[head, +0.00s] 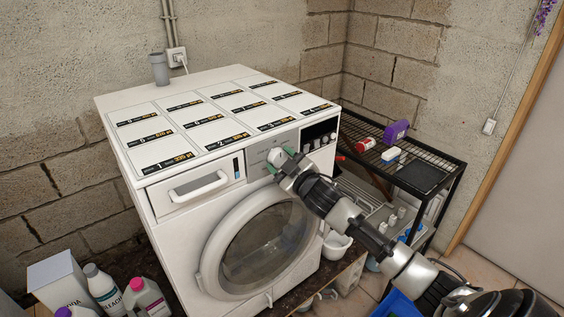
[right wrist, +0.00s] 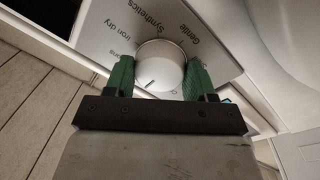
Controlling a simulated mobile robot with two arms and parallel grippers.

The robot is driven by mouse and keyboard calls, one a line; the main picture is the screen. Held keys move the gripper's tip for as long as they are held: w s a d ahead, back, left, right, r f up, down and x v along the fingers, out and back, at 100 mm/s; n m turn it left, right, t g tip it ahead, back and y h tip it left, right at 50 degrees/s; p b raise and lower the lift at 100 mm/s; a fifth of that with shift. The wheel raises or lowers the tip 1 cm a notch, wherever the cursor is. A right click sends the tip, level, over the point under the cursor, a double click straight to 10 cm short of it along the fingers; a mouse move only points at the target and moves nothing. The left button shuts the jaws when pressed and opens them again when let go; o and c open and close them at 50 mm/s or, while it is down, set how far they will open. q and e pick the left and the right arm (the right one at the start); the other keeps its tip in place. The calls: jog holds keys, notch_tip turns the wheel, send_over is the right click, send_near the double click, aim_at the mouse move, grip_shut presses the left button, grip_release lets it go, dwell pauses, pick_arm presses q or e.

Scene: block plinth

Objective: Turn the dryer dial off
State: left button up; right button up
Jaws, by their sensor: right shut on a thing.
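The white dryer (head: 170,225) stands against the wall with its round glass door shut. Its round white dial (head: 275,154) is on the front panel, and it shows large in the right wrist view (right wrist: 160,62). My right gripper (head: 279,159) has its green fingertips on either side of the dial and is shut on it. In the right wrist view, the dial's dark mark points to the lower left. The labels "Iron dry", "Synthetics" and "Gentle" show around it; other labels are partly hidden by the fingers. My left gripper is not in view.
A black wire rack (head: 400,150) with a purple bottle (head: 396,131) and small items stands at the right. Detergent bottles (head: 148,298) and a white box (head: 58,280) stand at the lower left.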

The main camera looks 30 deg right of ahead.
jog(key=o, duration=0.9)
jog(key=shift+s+f, duration=0.2)
jog(key=shift+s, duration=0.3)
jog(key=shift+s+d+f+b, duration=0.1)
jog(key=shift+s+b, duration=0.75)
jog(key=shift+s, duration=1.6)
jog(key=shift+s+d+b, duration=0.1)
jog(key=shift+s+b, duration=0.7)
jog(key=shift+s, duration=1.65)
